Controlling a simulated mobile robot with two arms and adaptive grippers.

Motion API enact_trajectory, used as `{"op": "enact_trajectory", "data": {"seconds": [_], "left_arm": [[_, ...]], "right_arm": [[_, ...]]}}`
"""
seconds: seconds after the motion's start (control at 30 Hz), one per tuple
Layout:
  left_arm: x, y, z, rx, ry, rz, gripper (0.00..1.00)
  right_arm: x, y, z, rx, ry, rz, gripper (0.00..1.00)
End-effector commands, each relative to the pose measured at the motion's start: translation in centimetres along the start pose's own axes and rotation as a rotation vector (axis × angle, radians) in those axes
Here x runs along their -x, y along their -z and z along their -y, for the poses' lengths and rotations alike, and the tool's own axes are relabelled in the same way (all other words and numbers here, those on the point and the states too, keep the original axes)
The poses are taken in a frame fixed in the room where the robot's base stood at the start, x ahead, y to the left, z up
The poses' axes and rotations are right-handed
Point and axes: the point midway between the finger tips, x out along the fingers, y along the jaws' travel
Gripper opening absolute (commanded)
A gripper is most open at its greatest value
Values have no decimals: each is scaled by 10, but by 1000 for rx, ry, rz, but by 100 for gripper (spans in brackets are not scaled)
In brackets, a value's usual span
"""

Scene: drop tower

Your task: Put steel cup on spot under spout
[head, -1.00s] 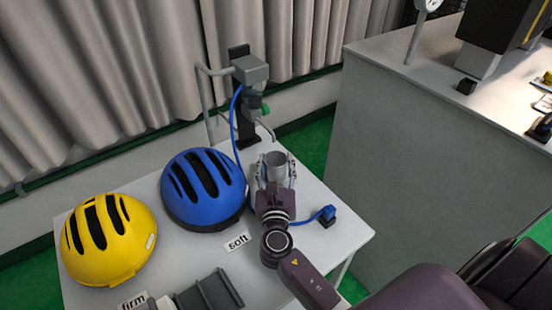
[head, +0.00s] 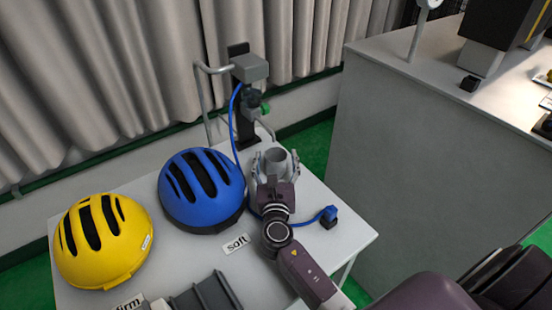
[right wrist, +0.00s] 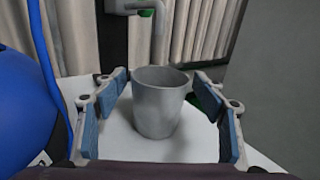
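The steel cup (head: 276,158) stands upright on the white table, just in front of the spout (head: 265,127). In the right wrist view the cup (right wrist: 158,105) is upright between my fingers, with the spout (right wrist: 160,20) behind and above it. My right gripper (head: 276,166) is open around the cup, with a visible gap on each side; its blue pads (right wrist: 168,115) show in the wrist view. The surface under the cup is pale; I cannot make out the spot's outline. My left gripper is not in view.
A blue helmet (head: 202,188) stands left of my right gripper, with a yellow helmet (head: 102,240) farther left. A blue hose (head: 236,120) runs down beside the cup to a blue fitting (head: 328,217).

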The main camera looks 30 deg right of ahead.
Motion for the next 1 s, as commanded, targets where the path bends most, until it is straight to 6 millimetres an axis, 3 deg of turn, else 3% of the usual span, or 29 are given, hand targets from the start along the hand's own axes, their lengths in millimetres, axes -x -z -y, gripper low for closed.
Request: {"op": "enact_trajectory", "data": {"seconds": [0.27, 0.73, 1.0], "left_arm": [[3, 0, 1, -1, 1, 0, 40], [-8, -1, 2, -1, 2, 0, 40], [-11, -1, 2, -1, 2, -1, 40]], "right_arm": [[1, -4, 0, 0, 0, -1, 64], [92, 0, 0, -1, 0, -2, 64], [119, -2, 0, -1, 0, 0, 64]]}}
